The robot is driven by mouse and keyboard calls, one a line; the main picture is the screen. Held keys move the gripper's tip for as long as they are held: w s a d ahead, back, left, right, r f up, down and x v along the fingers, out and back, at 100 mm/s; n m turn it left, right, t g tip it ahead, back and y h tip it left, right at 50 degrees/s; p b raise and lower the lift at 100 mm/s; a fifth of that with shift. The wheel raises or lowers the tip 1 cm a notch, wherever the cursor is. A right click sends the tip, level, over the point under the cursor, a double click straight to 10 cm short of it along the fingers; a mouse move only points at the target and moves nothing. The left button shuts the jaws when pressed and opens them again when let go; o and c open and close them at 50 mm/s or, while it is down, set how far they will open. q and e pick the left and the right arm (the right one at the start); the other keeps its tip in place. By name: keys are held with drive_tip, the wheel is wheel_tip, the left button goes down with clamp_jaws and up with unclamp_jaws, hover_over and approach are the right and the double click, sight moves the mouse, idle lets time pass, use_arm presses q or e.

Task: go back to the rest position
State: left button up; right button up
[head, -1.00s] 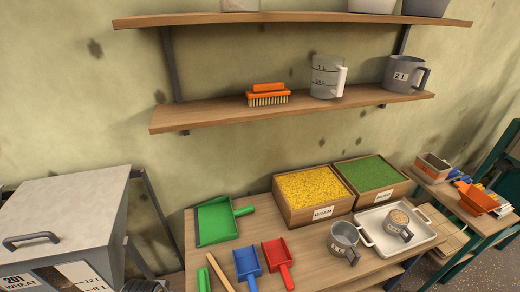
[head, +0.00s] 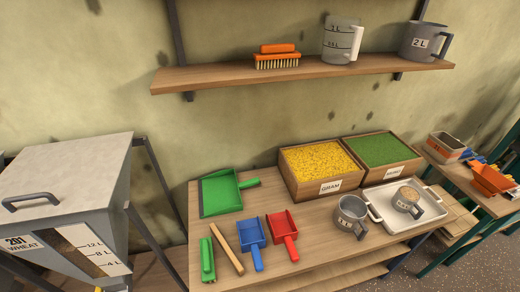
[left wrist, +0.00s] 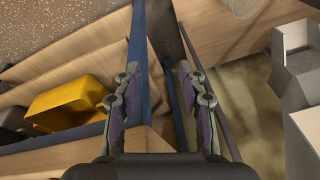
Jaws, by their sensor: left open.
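My left gripper (left wrist: 159,72) shows in the left wrist view with its two fingers spread apart and nothing between them. Behind the fingers are blue posts and wooden boards. Neither gripper shows in the head view, and my right gripper is in no frame. On the table (head: 330,262) in the head view lie a green dustpan (head: 221,193), a blue scoop (head: 251,236) and a red scoop (head: 281,227). A grey mug (head: 351,211) stands beside a white tray (head: 428,221), which holds a filled cup (head: 407,198).
A grey wheat hopper (head: 65,180) stands left of the table. Yellow-grain (head: 320,163) and green-grain (head: 380,150) boxes stand at the table's back. A wall shelf (head: 220,77) hangs above. A yellow container (left wrist: 72,98) lies near wooden boards in the left wrist view.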

use_arm(q)
drive_tip(key=s+a+f+g+b, duration=0.1)
drive_tip(key=s+f+b, duration=0.4)
drive_tip(key=s+f, duration=1.3)
wheel_tip(320, 180, down, 5)
drive_tip(key=shift+s+r, duration=0.15)
drive_tip(key=shift+s, duration=0.2)
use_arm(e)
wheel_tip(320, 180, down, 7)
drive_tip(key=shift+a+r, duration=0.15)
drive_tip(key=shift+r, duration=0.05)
use_arm(q)
drive_tip(key=shift+a, duration=0.1)
